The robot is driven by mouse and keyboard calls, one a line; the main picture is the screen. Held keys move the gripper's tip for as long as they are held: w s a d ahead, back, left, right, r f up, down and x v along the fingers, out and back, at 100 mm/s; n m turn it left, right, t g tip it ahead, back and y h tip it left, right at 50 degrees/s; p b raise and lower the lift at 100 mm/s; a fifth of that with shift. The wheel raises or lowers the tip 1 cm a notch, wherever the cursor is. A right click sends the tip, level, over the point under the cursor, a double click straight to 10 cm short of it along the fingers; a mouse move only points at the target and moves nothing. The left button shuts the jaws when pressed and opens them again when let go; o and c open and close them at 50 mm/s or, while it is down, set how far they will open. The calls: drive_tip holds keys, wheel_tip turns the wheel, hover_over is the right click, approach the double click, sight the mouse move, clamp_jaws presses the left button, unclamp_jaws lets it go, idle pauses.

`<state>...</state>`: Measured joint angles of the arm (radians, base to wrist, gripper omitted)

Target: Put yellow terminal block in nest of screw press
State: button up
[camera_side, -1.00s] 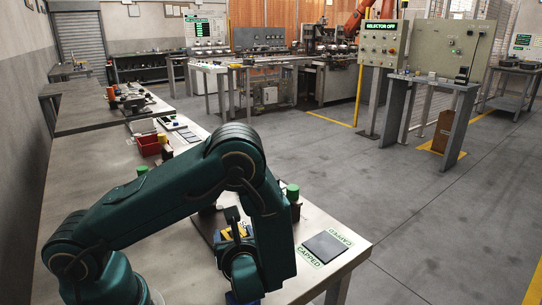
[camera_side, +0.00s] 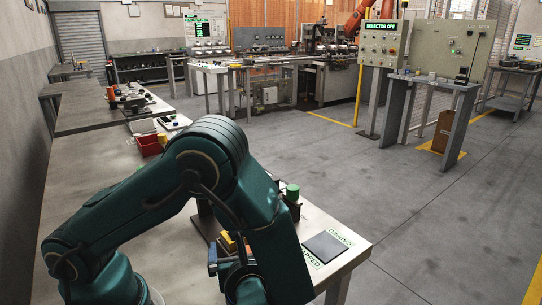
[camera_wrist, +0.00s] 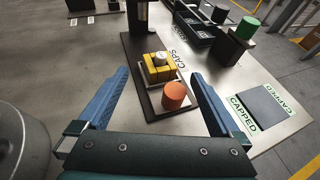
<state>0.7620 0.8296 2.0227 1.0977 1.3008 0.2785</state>
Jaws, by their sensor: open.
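The yellow terminal block (camera_wrist: 151,76) sits on a light plate on a dark base (camera_wrist: 136,50) in the wrist view, with a pale round piece on top of it. An orange cylinder (camera_wrist: 175,96) stands just in front of it. A dark column (camera_wrist: 139,14) rises at the far end of the base, seemingly part of the screw press; the nest cannot be made out clearly. My gripper (camera_wrist: 160,74) is open, its blue fingers spread either side of the block and not visibly touching it. In the side view the yellow block (camera_side: 228,241) is partly hidden by my arm.
A black tray (camera_wrist: 200,30) and a green-topped part (camera_wrist: 246,28) stand right of the base. A dark square pad (camera_wrist: 268,106) marked CAPPED lies near the table edge. A red bin (camera_side: 150,145) stands further along the bench. The tabletop left of the base is mostly clear.

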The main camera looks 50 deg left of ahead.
drive_tip(key=v, duration=0.4)
drive_tip(key=shift+d, duration=0.1)
drive_tip(key=s+d+r+n+h, duration=0.1)
drive_tip(key=r+n+h, duration=0.4)
drive_tip(key=n, duration=0.6)
drive_tip(key=s+d+r+n+h, duration=0.1)
drive_tip(key=s+r+n+h, duration=0.3)
drive_tip(key=n+h, duration=0.3)
drive_tip(key=shift+r+n+t+h, duration=0.3)
drive_tip(key=shift+r+n, duration=0.25)
drive_tip(key=shift+n, duration=1.65)
drive_tip(key=shift+s, duration=0.15)
